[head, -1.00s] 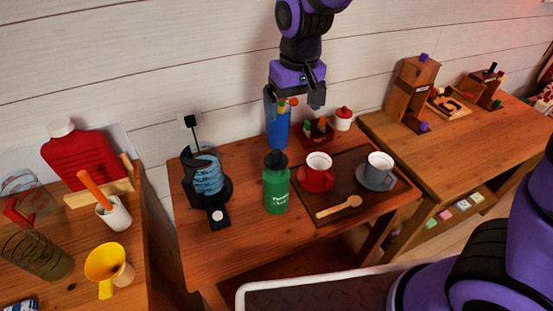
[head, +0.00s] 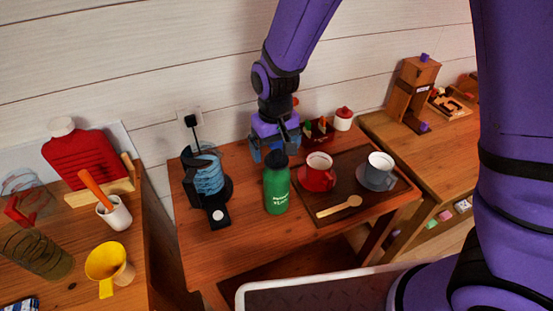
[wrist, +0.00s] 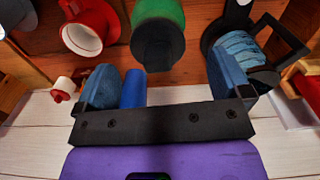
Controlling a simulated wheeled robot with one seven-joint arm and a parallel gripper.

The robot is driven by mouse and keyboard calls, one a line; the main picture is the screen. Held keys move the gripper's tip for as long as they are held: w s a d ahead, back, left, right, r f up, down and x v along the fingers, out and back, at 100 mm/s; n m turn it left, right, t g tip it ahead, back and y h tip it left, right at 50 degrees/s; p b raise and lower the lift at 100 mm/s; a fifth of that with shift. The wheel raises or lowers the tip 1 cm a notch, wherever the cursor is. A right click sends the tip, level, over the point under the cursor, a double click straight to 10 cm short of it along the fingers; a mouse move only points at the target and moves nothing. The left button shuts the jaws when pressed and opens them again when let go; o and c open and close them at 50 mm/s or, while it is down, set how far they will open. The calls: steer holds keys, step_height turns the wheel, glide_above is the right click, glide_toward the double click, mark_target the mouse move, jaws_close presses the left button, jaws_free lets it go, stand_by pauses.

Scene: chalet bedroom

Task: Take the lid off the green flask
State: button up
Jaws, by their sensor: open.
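The green flask (head: 276,191) stands upright near the front edge of the middle table. Its black lid (head: 276,160) is on top. My gripper (head: 275,147) is open and low, just behind the lid in the head view, which partly hides it. In the wrist view, the lid (wrist: 158,45) and part of the green flask (wrist: 160,10) show between the two blue-grey fingers (wrist: 165,78), toward their tips. The fingers are apart and nothing is gripped. I cannot tell whether either finger touches the lid.
A blue cylinder (wrist: 133,88) shows beside the left finger in the wrist view. Left of the flask is a black stand with a blue coil (head: 207,178). To the right are a red mug (head: 317,175), a grey mug (head: 376,172) and a spoon (head: 339,206) on a dark tray (head: 350,162).

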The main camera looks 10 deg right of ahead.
mark_target(276, 151)
steer(key=shift+d+f, duration=0.1)
steer(key=shift+f, duration=1.75)
steer(key=c, duration=1)
